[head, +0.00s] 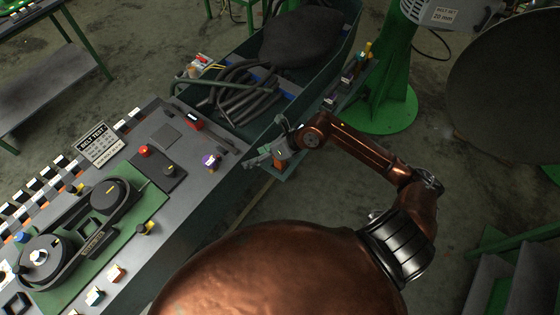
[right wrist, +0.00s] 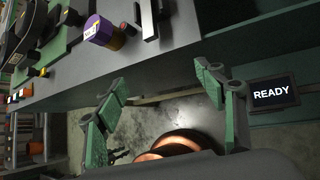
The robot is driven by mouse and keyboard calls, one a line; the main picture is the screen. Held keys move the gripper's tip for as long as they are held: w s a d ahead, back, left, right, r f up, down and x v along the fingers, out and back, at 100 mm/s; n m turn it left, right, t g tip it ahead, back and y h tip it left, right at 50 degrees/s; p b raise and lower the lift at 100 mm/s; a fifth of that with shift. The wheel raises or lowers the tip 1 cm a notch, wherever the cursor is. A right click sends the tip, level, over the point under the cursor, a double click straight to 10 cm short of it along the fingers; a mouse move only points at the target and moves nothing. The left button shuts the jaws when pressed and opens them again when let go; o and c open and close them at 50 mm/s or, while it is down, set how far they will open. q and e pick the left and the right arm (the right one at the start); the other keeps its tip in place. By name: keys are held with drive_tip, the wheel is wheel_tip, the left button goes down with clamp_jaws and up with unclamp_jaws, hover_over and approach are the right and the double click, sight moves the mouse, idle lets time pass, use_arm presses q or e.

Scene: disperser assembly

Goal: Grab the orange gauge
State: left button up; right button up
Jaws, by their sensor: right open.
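My right gripper (head: 264,146) is open and empty at the right end of the grey bench, in the head view. In the right wrist view its two green-padded fingers (right wrist: 162,82) stand wide apart with nothing between them. A small orange patch (head: 280,164) shows just below the gripper, partly hidden; I cannot tell if it is the orange gauge. A purple knob-like part (head: 210,161) with a pale label sits on the bench left of the gripper. It also shows in the right wrist view (right wrist: 104,32), with an orange-brown side. My left gripper is not in view.
A green trough (head: 228,130) holding dark hoses lies behind the gripper. A narrow ledge with several coloured parts (head: 352,65) runs beside it. A belt-test unit (head: 80,230) stands on the bench at left. A READY screen (right wrist: 275,93) is right of the fingers.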

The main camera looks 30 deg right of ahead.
drive_tip(key=d+f+h, duration=0.1)
drive_tip(key=d, duration=0.2)
drive_tip(key=d+f+g+h, duration=0.1)
drive_tip(key=d+f+h, duration=0.1)
drive_tip(key=d, duration=0.2)
drive_tip(key=d+f+h, duration=0.1)
drive_tip(key=d, duration=0.3)
drive_tip(key=shift+w+d+f+n+g+h, duration=0.2)
drive_tip(key=shift+n+g+h, duration=0.1)
drive_tip(key=shift+h, duration=0.1)
drive_tip(key=shift+w+d+f+h, duration=0.15)
drive_tip(key=shift+d+f, duration=0.05)
drive_tip(key=shift+f, duration=0.35)
drive_tip(key=shift+w+d+f+h, duration=0.1)
drive_tip(key=shift+d+f+h, duration=0.05)
drive_tip(key=shift+f, duration=0.4)
drive_tip(key=x, duration=0.5)
drive_tip(key=shift+f, duration=0.35)
drive_tip(key=shift+s, duration=0.1)
drive_tip(key=shift+c, duration=0.4)
drive_tip(key=shift+a, duration=0.1)
clamp_jaws()
drive_tip(key=shift+r, duration=0.1)
